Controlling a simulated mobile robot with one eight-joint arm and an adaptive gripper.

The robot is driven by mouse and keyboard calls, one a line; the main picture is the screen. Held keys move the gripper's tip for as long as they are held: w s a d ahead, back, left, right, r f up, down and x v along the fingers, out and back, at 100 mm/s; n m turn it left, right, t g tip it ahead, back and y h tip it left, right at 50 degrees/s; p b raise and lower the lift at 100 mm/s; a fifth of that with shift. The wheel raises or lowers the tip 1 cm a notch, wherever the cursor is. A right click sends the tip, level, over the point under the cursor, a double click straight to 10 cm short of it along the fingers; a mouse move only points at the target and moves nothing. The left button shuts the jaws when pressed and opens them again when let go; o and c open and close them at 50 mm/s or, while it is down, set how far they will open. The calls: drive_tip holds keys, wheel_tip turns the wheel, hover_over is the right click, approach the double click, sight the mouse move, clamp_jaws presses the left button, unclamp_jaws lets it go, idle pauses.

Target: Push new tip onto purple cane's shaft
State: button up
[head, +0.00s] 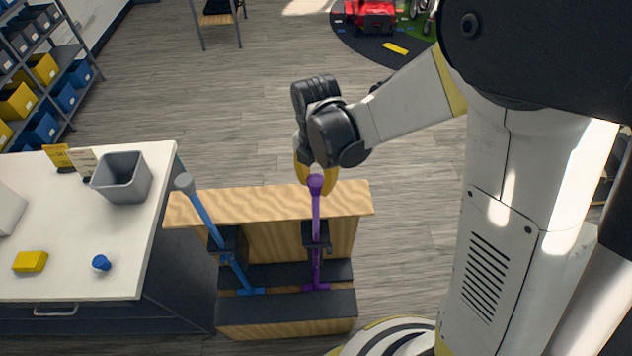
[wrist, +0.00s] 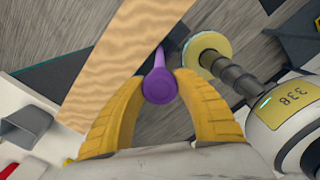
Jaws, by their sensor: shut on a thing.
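The purple cane (head: 316,220) stands upside down in the wooden stand, its handle low at the front and its shaft pointing up. A round purple tip (head: 316,182) shows at the top end of the shaft, and in the wrist view (wrist: 160,86) it sits between my yellow fingers. My gripper (wrist: 160,92) is shut on this purple tip. The tip is in line with the shaft, but I cannot tell how far the shaft goes into it. In the head view my gripper (head: 316,178) is right behind the tip, with the fingers partly hidden.
A blue cane (head: 205,215) with a grey tip leans left in the same stand (head: 285,312). The white table (head: 70,230) at left holds a grey bin (head: 122,178), a yellow block (head: 30,261) and a small blue piece (head: 101,262). Open floor lies behind.

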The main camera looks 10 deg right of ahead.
drive_tip(key=shift+f+b, duration=2)
drive_tip(key=shift+b, duration=0.5)
idle(2.5)
drive_tip(key=o, duration=1.2)
drive_tip(key=shift+o, duration=0.4)
drive_tip(key=o, duration=0.7)
drive_tip(key=shift+o, duration=0.2)
drive_tip(key=shift+r, duration=0.1)
drive_tip(key=shift+r+p, duration=2.9)
drive_tip(key=shift+r, duration=1.55)
